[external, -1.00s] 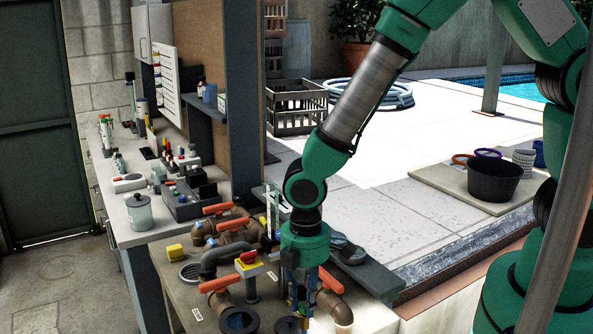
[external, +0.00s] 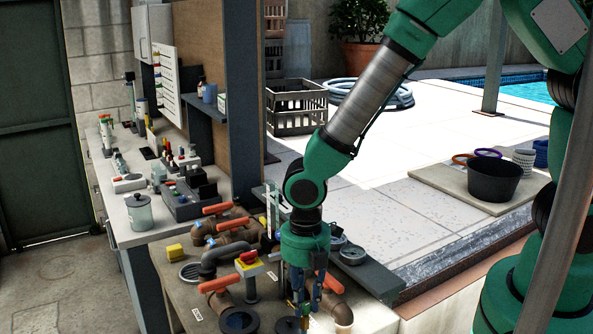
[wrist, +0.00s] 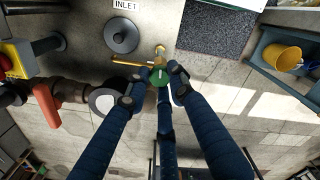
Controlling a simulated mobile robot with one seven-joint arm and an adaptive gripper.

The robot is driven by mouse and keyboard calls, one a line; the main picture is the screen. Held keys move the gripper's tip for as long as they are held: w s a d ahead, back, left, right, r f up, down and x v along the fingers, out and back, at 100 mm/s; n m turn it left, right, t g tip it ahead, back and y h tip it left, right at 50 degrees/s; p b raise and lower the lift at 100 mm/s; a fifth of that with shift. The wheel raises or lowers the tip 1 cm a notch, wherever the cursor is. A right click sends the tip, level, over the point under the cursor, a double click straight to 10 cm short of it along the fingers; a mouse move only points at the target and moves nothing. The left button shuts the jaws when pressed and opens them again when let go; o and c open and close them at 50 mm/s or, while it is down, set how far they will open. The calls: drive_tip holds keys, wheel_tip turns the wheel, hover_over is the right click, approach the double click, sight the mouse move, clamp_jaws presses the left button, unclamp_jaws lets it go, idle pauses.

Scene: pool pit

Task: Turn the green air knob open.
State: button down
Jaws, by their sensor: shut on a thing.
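The green air knob (wrist: 160,77) shows in the wrist view as a small round green cap on a brass fitting (wrist: 159,52). My gripper (wrist: 160,85) has its dark blue fingers closed around the knob, with the tips at its sides. In the external view my gripper (external: 304,298) points down over the front right of the bench. The knob is hidden there behind the fingers.
Orange-handled valves (external: 216,284) and a red button on a yellow box (external: 249,257) stand left of my gripper. The wrist view shows a brass pipe (wrist: 130,63), a grey round cap (wrist: 121,35) near an INLET label and a yellow cup (wrist: 282,56).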

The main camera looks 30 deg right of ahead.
sight(305, 305)
drive_tip(key=shift+r+n, duration=0.1)
drive_tip(key=shift+n, duration=1.9)
drive_tip(key=c, duration=1.5)
unclamp_jaws()
wheel_tip(305, 305, up, 12)
drive_tip(key=shift+f, duration=0.1)
drive_tip(key=shift+w, duration=0.1)
